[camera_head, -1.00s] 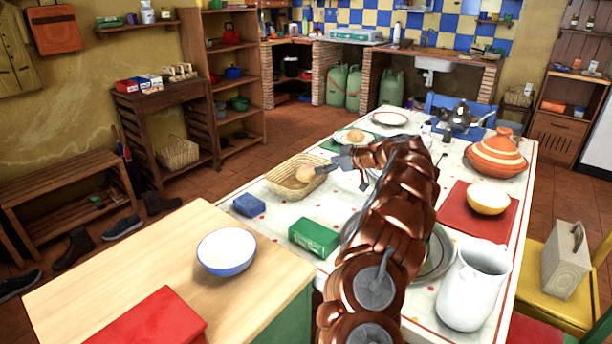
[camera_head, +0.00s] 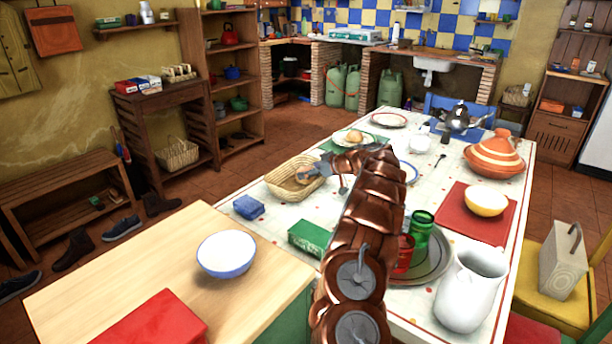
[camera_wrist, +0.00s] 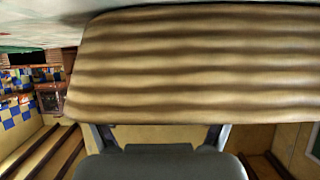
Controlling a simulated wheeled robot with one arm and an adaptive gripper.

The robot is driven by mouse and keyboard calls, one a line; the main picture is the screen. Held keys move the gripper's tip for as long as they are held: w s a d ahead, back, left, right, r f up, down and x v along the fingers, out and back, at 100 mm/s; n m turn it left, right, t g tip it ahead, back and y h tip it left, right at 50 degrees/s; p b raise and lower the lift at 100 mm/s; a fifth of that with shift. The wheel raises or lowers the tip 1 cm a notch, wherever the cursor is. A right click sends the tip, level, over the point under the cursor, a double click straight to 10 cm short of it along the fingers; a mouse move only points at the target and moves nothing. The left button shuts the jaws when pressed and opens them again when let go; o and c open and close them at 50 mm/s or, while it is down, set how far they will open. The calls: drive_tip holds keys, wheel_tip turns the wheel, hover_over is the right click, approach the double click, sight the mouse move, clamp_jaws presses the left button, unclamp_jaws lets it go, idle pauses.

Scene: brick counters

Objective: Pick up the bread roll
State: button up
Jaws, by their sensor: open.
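A wicker basket (camera_head: 279,180) stands on the white table, left of my arm. A round tan roll lies in it, mostly hidden behind my gripper in the head view. My gripper (camera_head: 306,174) is open, over the basket's right part. In the wrist view the two fingers of my gripper (camera_wrist: 158,136) are spread apart. A tan ribbed surface, probably the basket wall (camera_wrist: 200,65), fills the space beyond them very close up. I cannot see the roll in the wrist view. Another round tan piece, perhaps a roll (camera_head: 355,137), sits on a plate farther back.
A blue box (camera_head: 248,207) and a green box (camera_head: 309,237) lie in front of the basket. Red (camera_head: 404,254) and green (camera_head: 421,228) cups stand on a round tray, beside a white pitcher (camera_head: 470,290). A wooden counter with a bowl (camera_head: 226,253) is at the near left.

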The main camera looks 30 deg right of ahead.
drive_tip(key=c, duration=0.8)
